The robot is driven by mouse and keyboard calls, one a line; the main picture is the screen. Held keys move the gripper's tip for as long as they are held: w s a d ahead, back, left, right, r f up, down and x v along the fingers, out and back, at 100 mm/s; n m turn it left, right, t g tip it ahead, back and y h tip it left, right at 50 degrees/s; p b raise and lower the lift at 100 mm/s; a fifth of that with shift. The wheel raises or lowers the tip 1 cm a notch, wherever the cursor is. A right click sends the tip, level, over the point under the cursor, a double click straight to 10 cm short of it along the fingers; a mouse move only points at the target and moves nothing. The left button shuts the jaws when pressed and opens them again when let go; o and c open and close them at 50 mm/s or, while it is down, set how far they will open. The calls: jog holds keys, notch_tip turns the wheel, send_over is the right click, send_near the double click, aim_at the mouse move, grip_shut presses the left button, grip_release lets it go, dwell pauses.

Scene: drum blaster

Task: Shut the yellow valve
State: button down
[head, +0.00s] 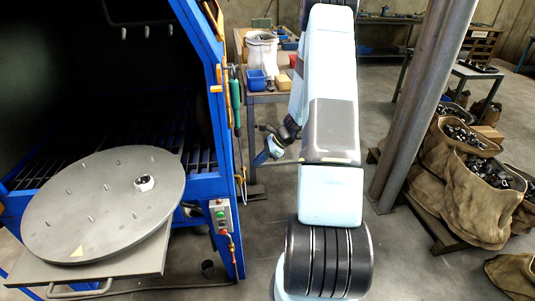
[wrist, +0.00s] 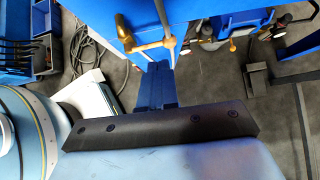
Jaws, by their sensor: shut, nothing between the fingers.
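My gripper (head: 262,157) is right of the blue cabinet's front edge in the head view, pointing down and left. In the wrist view its blue fingers (wrist: 156,72) are together and empty. A brass-yellow fitting with a lever (wrist: 150,44) is on the blue cabinet just beyond the fingertips; I cannot tell if they touch. A smaller yellow fitting (wrist: 232,45) hangs further right.
The blue cabinet (head: 228,165) stands open, with a round grey turntable (head: 105,215) at its front. Yellow-orange parts (head: 216,89) and a green-handled tool (head: 236,95) line its edge. A grey post (head: 420,100) and sacks (head: 480,205) stand right. Floor between is partly clear.

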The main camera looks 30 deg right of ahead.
jog(key=shift+a+r+x, duration=0.15)
jog(key=shift+x, duration=0.95)
jog(key=shift+a+r+x, duration=0.15)
jog(key=shift+x, duration=0.95)
jog(key=shift+w+f, duration=0.1)
jog(key=shift+w, duration=0.05)
jog(key=shift+w+a+f, duration=0.1)
jog(key=shift+a+f, duration=0.15)
jog(key=shift+a, duration=0.15)
jog(key=shift+a+r, duration=0.1)
send_near(243, 171)
jog(key=s+v, duration=0.1)
jog(key=v, duration=0.6)
jog(key=shift+a+r+m+h, duration=0.15)
jog(key=shift+r+m+h, duration=0.25)
jog(key=shift+r+h, duration=0.4)
